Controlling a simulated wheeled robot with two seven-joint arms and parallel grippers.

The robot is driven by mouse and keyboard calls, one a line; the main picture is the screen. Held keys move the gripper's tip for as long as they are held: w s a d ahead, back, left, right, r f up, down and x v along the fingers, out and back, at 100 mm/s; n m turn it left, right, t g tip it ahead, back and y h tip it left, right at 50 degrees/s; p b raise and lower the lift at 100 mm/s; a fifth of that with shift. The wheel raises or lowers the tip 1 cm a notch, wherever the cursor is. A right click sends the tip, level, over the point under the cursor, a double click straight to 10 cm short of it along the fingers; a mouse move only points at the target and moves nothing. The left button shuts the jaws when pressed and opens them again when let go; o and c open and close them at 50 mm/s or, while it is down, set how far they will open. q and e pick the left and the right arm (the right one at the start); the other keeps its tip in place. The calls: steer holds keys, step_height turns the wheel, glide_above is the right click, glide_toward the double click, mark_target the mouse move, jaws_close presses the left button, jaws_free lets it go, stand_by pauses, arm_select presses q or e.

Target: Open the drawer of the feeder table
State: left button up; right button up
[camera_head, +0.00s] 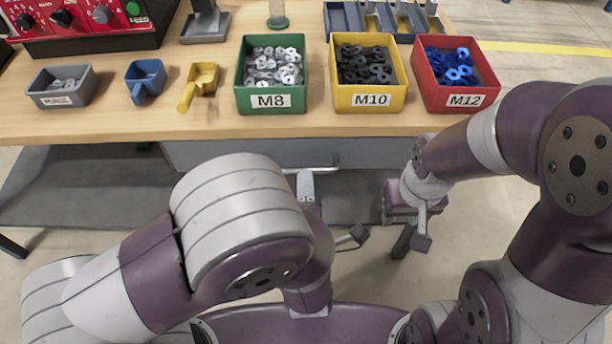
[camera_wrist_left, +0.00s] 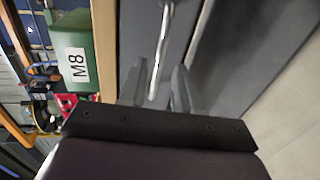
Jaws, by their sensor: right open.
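The feeder table (camera_head: 215,122) has a wooden top with a grey drawer (camera_head: 240,153) under its front edge. The drawer front looks flush beneath the top. Its metal bar handle (camera_head: 318,170) shows in the head view, partly hidden by my left gripper. In the left wrist view the handle (camera_wrist_left: 162,50) runs down into the gap between the two fingers of my left gripper (camera_wrist_left: 160,88). The fingers are spread, and I see no clear contact with the bar. My right gripper (camera_head: 410,226) is open and empty, to the right of the handle and apart from the table.
Green M8 (camera_head: 271,100), yellow M10 (camera_head: 370,98) and red M12 (camera_head: 464,98) bins stand along the table's front. A grey bin (camera_head: 62,98) and blue and yellow scoops stand left. A grey lower shelf (camera_head: 90,200) lies below the drawer.

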mark_target(305, 169)
arm_select(q)
steer(key=b+x, duration=0.1)
steer(key=x, duration=0.4)
steer(key=shift+w+f, duration=0.1)
steer(key=shift+w, duration=0.2)
jaws_close()
